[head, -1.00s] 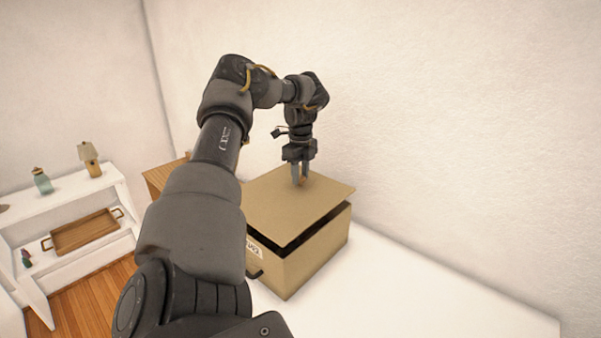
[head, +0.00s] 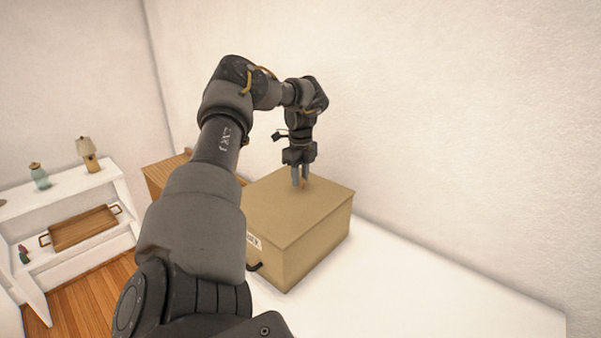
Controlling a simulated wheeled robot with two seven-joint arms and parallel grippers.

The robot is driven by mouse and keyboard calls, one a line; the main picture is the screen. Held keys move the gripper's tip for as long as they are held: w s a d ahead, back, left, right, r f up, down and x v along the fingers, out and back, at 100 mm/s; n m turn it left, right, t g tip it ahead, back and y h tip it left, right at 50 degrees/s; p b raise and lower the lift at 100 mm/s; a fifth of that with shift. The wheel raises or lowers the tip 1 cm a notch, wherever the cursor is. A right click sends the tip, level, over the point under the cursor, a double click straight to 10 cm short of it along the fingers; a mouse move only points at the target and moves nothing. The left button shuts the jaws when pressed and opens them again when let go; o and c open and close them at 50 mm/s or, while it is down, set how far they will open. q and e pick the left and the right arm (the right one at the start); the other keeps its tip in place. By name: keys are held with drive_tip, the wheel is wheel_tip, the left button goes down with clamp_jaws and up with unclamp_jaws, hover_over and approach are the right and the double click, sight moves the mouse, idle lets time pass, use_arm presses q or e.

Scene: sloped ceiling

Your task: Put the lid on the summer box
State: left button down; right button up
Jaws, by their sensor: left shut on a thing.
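The cardboard-coloured summer box (head: 310,255) stands on a white surface against the wall. It has a dark handle and a partly hidden label on its left side. Its flat lid (head: 290,212) lies level over the top, its edges lined up with the box and no dark gap showing. My left gripper (head: 301,184) points down at the lid's far middle and is shut on the lid's small knob, which is mostly hidden by the fingers. My left arm covers the left part of the box and lid. My right gripper is not in view.
The white surface (head: 420,290) is clear to the right of the box. A wooden piece of furniture (head: 165,174) stands behind at the left.

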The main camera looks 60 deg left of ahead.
use_arm(q)
drive_tip(key=c, duration=1)
unclamp_jaws()
drive_tip(key=shift+r, duration=0.25)
wheel_tip(320, 180, up, 10)
drive_tip(key=b, duration=0.1)
drive_tip(key=shift+r, duration=0.2)
drive_tip(key=shift+w, duration=0.1)
